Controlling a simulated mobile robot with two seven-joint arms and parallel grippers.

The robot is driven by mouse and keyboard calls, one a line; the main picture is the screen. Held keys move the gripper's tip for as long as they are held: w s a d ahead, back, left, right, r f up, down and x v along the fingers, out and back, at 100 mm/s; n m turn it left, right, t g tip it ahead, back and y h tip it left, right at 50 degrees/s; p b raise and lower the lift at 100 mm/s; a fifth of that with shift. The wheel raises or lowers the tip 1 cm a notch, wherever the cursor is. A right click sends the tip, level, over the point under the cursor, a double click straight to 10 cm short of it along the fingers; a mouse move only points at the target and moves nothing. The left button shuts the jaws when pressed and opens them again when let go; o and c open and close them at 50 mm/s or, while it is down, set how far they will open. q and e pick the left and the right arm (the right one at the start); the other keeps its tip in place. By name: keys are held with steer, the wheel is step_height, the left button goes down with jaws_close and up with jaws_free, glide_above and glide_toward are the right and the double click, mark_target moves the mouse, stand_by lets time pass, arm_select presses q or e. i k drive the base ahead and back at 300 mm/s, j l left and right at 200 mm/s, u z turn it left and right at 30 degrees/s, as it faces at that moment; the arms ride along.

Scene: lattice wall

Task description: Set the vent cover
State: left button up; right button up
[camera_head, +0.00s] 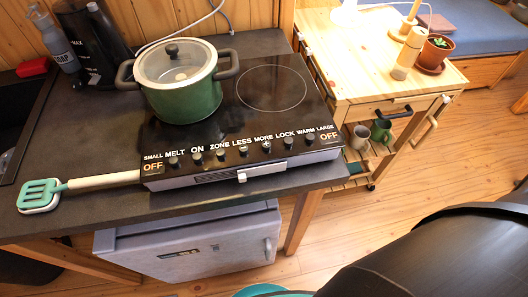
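I cannot make out a part that is clearly a vent cover. The black cooktop (215,128) stands on the dark counter, with a row of knobs and labels such as MELT, ZONE and LOCK along its front. Two displays on it read OFF. On its front face is a pale slot-like panel (240,174), which may be a vent; its setting is too small to tell. A green pot (187,98) with a glass lid (174,62) sits on the cooktop's left side. Neither gripper is in view.
A teal slotted spatula (42,194) lies at the counter's left front edge. A soap bottle (55,40) and black kettle (98,40) stand at the back left. A wooden cart (370,72) with a potted plant (435,52) is at right. A grey cabinet (190,245) is below.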

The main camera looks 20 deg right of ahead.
mark_target(263, 173)
steer(key=z, duration=0.7)
